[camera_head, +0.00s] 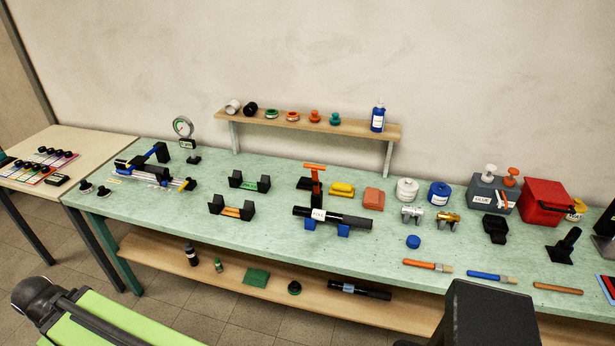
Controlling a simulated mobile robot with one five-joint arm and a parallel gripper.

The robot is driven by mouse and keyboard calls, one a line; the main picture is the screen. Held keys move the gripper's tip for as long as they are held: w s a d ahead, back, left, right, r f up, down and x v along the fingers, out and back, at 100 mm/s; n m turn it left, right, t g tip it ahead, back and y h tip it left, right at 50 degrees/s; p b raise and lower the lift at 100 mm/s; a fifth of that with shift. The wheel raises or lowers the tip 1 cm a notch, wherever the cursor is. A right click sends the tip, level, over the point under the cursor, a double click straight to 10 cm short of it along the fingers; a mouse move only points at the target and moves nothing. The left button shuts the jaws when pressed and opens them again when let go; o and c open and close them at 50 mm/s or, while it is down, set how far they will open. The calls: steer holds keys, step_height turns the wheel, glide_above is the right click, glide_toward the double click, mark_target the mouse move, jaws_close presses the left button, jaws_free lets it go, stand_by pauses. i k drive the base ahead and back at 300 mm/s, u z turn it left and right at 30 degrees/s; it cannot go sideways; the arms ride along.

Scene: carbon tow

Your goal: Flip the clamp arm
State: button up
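An orange upright arm with a T-shaped top (316,168) stands on the green bench, just behind a labelled black tube (345,219). The tube rests on two blue supports (309,223), and the arm's lower end is partly hidden. At the left of the bench is a black fixture (137,173) with a raised blue arm (153,154). I cannot tell for certain which of these is the clamp arm. My gripper does not show clearly in the head view.
The green bench (130,203) carries white and blue jars (407,190), a red box (543,202) and brushes (427,265). A wooden shelf (350,127) is behind it, and a lower shelf (225,284) holds small items. The bench's front left is fairly clear.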

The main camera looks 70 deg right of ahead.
mark_target(315, 179)
steer(key=u, duration=0.1)
steer(key=k, duration=1.05)
steer(key=z, duration=0.55)
steer(key=i, duration=1)
